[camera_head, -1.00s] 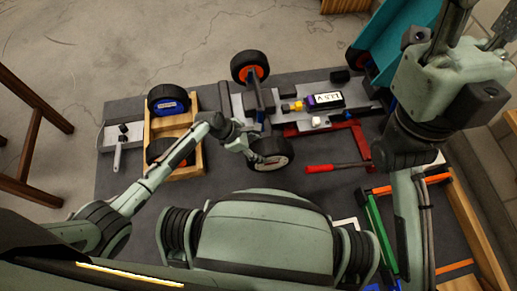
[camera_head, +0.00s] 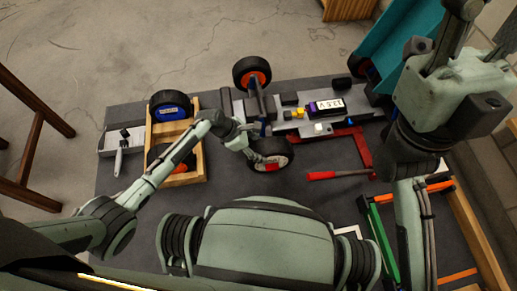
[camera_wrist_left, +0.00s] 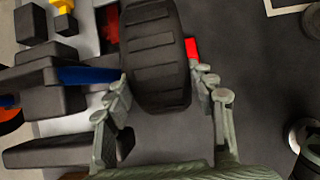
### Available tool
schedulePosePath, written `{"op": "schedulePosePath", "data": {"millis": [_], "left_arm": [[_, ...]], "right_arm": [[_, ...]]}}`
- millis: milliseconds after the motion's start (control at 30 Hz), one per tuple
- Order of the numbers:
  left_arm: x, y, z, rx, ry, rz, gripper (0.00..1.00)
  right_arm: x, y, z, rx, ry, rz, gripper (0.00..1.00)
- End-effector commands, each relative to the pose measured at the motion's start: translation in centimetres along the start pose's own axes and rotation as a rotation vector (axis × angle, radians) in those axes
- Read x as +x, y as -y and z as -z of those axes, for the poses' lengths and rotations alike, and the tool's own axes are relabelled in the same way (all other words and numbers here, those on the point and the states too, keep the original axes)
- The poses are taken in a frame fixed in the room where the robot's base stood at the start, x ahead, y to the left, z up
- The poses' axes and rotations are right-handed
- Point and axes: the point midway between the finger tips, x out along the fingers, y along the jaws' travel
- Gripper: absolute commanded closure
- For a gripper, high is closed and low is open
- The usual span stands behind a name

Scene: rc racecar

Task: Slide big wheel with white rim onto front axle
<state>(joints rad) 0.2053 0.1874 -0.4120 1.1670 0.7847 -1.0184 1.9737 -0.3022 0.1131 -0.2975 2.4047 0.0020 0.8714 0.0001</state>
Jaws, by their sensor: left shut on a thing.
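The big wheel with the white rim (camera_head: 284,160) is at the near end of the car's front axle (camera_head: 259,103). My left gripper (camera_head: 254,150) is shut on the wheel. In the left wrist view, the fingers (camera_wrist_left: 158,80) lie on both sides of its black tread (camera_wrist_left: 155,50). A small red part (camera_wrist_left: 191,48) shows at the wheel's outer side, and a blue part (camera_wrist_left: 88,76) at its inner side. I cannot tell whether the hub is around the axle. An orange-rimmed wheel (camera_head: 252,72) sits at the axle's far end. My right gripper is out of view.
The grey chassis (camera_head: 285,122) carries a battery (camera_head: 325,107). A wooden crate (camera_head: 187,180) with wheels stands left. A red-handled screwdriver (camera_head: 322,175) lies right of the wheel. A teal body part (camera_head: 385,40) is at the back right. The dark mat left of the wheel is clear.

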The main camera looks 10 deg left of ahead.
Motion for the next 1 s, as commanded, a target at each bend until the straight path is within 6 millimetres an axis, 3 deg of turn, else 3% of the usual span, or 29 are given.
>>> {"op": "schedulePosePath", "data": {"millis": [33, 233, 567, 733, 1000], "left_arm": [[-0.1, -0.1, -0.2, 0.0, 0.003, -0.001, 0.44], [0.0, -0.1, -0.1, 0.0, 0.002, -0.001, 0.21], [-0.2, 0.0, 0.1, 0.0, -0.001, 0.001, 0.21], [-2.3, 0.0, 0.0, 0.001, 0.001, 0.0, 0.21], [-8.1, -0.1, 0.0, 0.001, 0.001, -0.002, 0.21]], "right_arm": [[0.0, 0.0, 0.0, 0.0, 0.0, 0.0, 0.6], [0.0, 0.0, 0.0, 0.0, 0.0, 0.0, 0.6], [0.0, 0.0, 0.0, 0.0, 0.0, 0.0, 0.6], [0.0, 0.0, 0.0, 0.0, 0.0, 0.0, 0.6], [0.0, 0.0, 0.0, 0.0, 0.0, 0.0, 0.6]]}}
